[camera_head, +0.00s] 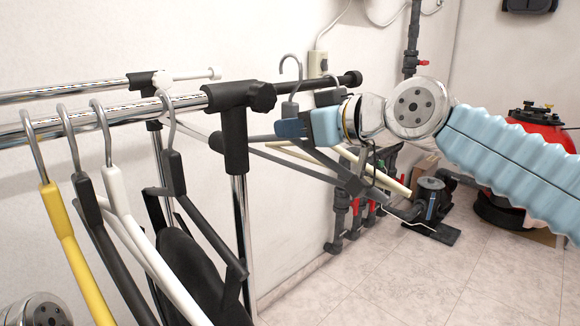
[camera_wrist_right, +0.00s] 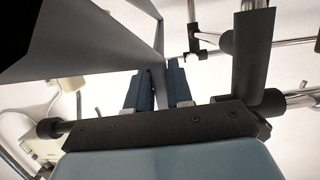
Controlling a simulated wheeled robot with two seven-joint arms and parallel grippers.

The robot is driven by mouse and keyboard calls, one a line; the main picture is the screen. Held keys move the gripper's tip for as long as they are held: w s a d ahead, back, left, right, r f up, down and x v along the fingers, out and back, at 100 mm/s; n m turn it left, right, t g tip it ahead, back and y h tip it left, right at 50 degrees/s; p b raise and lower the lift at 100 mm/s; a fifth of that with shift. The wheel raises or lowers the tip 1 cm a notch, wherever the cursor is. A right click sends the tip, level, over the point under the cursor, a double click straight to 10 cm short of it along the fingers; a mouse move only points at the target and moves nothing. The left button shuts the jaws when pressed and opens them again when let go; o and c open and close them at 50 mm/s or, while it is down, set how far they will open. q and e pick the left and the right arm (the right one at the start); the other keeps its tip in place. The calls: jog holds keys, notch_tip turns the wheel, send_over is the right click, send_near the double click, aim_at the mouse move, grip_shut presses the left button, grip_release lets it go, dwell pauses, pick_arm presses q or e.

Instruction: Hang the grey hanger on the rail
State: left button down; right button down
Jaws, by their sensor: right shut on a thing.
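The grey hanger (camera_head: 325,172) is held in my right gripper (camera_head: 290,128), which is shut on it just below the hook. Its open hook (camera_head: 290,66) points up, and its arms spread out below. In the head view the hook overlaps the black end part of the rail; I cannot tell whether they touch. In the right wrist view the hanger (camera_wrist_right: 92,42) runs between the two blue fingers (camera_wrist_right: 155,88) and fills the upper left. The chrome rail (camera_head: 130,113) runs from the left into a black clamp (camera_head: 236,96). My left gripper is out of view.
Yellow (camera_head: 62,225), white (camera_head: 122,212) and dark hangers (camera_head: 97,230) hang on the rail at left. A second rail (camera_head: 75,93) runs behind. An upright post (camera_head: 241,220) stands below the clamp. A pump (camera_head: 432,200) and red tank (camera_head: 540,128) stand at right.

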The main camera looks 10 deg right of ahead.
jog(key=shift+s+d, duration=0.15)
jog(key=shift+s+d+b, duration=0.4)
jog(key=shift+s+d, duration=0.05)
jog(key=shift+s, duration=0.2)
jog(key=shift+s+d+b, duration=0.4)
jog(key=shift+s, duration=0.2)
jog(key=shift+s+d, duration=0.15)
jog(key=shift+s, duration=0.05)
jog(key=s+d+b, duration=0.1)
jog(key=s+d, duration=0.1)
jog(key=s, duration=0.1)
jog(key=s+d+b, duration=0.1)
jog(key=s+d, duration=0.1)
jog(key=s, duration=0.1)
jog(key=s+d+b, duration=0.1)
jog(key=s+d, duration=0.1)
jog(key=s, duration=0.1)
jog(key=shift+s+d, duration=0.4)
jog(key=s+d+b, duration=0.1)
jog(key=s+d, duration=0.5)
jog(key=s, duration=0.3)
jog(key=shift+s+d, duration=0.25)
jog(key=shift+d, duration=0.1)
